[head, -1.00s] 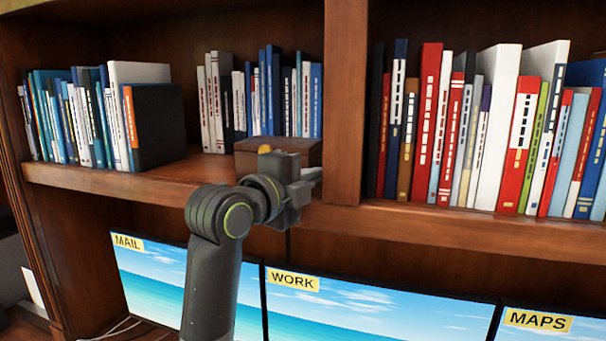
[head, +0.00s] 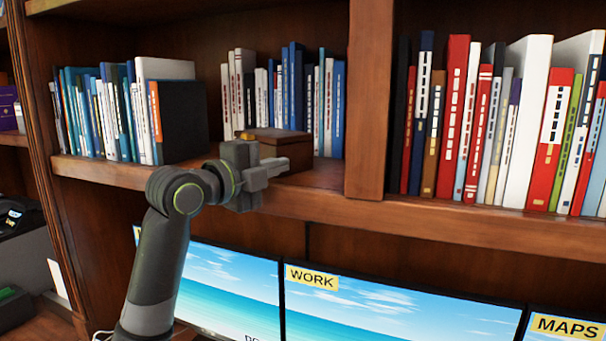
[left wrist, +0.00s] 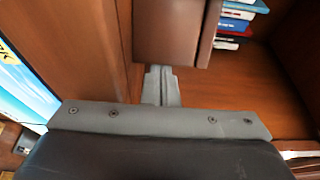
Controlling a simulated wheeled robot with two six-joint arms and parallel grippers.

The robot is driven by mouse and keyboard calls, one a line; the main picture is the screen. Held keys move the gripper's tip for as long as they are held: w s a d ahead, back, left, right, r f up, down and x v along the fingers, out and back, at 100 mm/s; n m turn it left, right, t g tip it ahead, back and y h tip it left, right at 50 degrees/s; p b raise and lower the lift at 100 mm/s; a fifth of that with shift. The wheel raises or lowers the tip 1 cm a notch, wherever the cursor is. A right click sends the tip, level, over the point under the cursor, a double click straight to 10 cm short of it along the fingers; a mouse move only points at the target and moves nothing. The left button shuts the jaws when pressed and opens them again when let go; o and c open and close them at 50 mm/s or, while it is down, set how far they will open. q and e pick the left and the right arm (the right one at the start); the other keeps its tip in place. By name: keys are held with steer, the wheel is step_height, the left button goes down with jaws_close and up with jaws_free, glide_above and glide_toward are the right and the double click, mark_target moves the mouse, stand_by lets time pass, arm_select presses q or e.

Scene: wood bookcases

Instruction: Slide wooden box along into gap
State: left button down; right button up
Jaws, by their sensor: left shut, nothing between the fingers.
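The wooden box (head: 299,150) is small and dark brown, with a lid. It stands on the shelf board (head: 325,175) in front of a row of blue and white books, clear of the upright divider on its right. In the left wrist view the brown box (left wrist: 172,30) fills the top middle. My left gripper (head: 278,166) is shut and empty, in front of the box in the head view and hiding part of it. In the left wrist view its fingers (left wrist: 160,84) reach close to the box's edge; I cannot tell whether they touch. My right gripper is not in view.
A black-ended row of books (head: 180,122) stands left of the box, with open shelf between. The wooden divider (head: 367,100) separates a right bay full of books (head: 480,130). Screens (head: 380,300) stand below. Blue books (left wrist: 235,18) show in the left wrist view.

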arm_select(q)
steer(key=a, duration=0.2)
steer(key=w+a, duration=0.1)
steer(key=a, duration=0.1)
steer(key=shift+w, duration=0.15)
steer(key=shift+d, duration=0.1)
steer(key=shift+d, duration=0.2)
steer(key=shift+a, duration=0.1)
stand_by(0.6)
